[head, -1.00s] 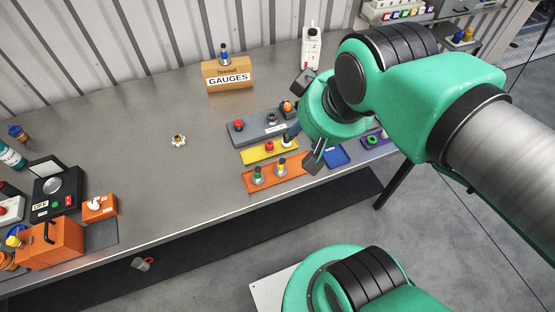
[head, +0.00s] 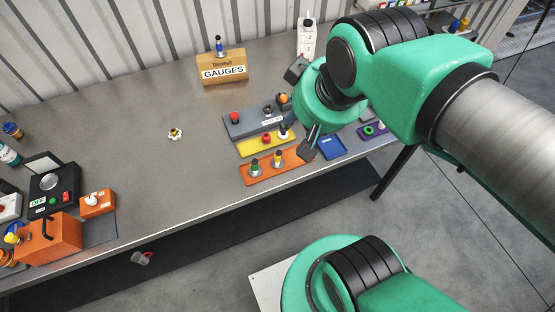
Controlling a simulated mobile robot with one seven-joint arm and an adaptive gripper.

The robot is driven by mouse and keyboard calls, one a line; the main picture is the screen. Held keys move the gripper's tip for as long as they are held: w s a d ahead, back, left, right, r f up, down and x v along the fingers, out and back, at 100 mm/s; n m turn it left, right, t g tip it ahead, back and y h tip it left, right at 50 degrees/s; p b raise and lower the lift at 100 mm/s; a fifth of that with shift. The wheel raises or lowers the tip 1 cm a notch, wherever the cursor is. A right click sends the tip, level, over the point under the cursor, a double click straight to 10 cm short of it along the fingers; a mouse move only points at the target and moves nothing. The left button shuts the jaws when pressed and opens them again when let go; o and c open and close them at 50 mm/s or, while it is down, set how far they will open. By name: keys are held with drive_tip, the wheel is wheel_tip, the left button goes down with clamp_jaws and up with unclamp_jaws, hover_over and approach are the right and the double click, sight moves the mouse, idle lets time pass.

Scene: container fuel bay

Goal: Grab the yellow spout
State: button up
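Another yellow piece (head: 12,238) sits by the orange can at the far left. My gripper (head: 301,109) is over the right end of the trays, with its two dark fingers spread wide apart. I see nothing held between them. The front finger is just right of the yellow-topped piece, with no visible contact.
A yellow tray (head: 250,149) and a grey tray (head: 240,131) with knobbed pieces lie behind the orange one. A blue tray (head: 332,147) and a purple tray (head: 366,138) lie to the right. A GAUGES box (head: 223,67) stands behind. The table's middle is mostly clear.

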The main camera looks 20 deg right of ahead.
drive_tip(key=w+f+m+g+p, duration=0.2)
drive_tip(key=w+f+g+p, duration=0.1)
drive_tip(key=w+f, duration=0.6)
drive_tip(key=m+g+p, duration=0.1)
drive_tip(key=g+p, duration=0.1)
drive_tip(key=g, duration=0.1)
hover_over(278, 156)
drive_tip(key=w, duration=0.2)
wheel_tip(278, 156, down, 12)
drive_tip(key=shift+s+d+f, duration=0.15)
drive_tip(key=shift+d+f, duration=0.05)
drive_tip(key=shift+d, duration=0.1)
drive_tip(key=shift+f, duration=0.1)
drive_tip(key=shift+f+b, duration=0.75)
drive_tip(key=shift+f, duration=3.45)
drive_tip(key=shift+s+f+b, duration=0.1)
drive_tip(key=shift+f+b, duration=0.35)
drive_tip(key=shift+f, duration=2.15)
drive_tip(key=shift+c, duration=0.5)
